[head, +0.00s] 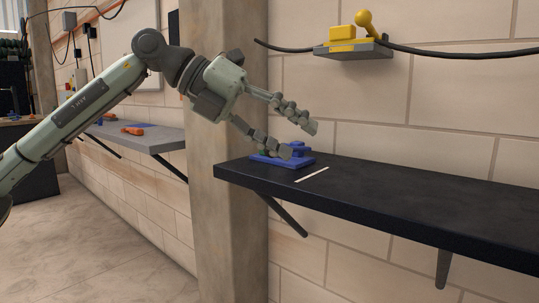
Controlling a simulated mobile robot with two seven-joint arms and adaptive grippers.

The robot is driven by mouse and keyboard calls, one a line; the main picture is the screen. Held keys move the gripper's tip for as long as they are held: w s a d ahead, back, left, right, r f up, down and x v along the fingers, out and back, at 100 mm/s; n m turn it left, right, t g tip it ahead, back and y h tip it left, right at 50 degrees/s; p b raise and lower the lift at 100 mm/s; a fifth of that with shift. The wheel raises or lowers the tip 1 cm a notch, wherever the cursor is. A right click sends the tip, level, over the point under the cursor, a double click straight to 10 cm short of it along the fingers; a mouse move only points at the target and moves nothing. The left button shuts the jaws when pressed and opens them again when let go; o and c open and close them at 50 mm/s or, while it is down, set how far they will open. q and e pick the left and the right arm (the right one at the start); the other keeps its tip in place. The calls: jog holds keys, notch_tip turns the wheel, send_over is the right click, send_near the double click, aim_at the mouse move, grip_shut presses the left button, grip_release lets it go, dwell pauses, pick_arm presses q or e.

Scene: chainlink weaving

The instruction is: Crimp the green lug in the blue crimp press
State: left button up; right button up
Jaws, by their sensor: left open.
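The blue crimp press (301,156) sits near the left end of the dark wall shelf. A small patch of green, likely the green lug (263,152), shows at the press's left side, mostly hidden behind my lower finger. My left gripper (302,140) is open, its two fingers spread just above and in front of the press. The lower fingertip overlaps the press in the picture; I cannot tell whether it touches. My right gripper is not in view.
The dark shelf (420,195) is clear to the right, apart from a thin white strip (312,174). A yellow device (350,33) with black cables sits on a wall bracket above. A concrete column stands left of the shelf. A grey shelf (150,138) with orange and blue items is further back.

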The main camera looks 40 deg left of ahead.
pick_arm(q)
jog(key=w+a+n+t+y, duration=0.1)
jog(key=w+a+y, duration=0.25)
jog(key=a, duration=0.25)
jog(key=w+a+t+y, duration=0.1)
jog(key=w+a+y, duration=0.1)
jog(key=a+y, duration=0.3)
jog(key=x, duration=0.4)
jog(key=b+x, duration=0.1)
jog(key=x, duration=0.3)
jog(key=shift+s+a+f, duration=0.1)
jog(key=shift+s+f, duration=0.05)
jog(key=shift+f, duration=0.1)
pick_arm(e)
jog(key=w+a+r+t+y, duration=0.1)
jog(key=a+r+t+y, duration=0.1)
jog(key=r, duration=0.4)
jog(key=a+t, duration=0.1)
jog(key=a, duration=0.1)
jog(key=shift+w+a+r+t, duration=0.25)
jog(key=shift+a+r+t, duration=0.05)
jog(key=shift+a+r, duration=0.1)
pick_arm(q)
jog(key=shift+c, duration=0.4)
grip_shut()
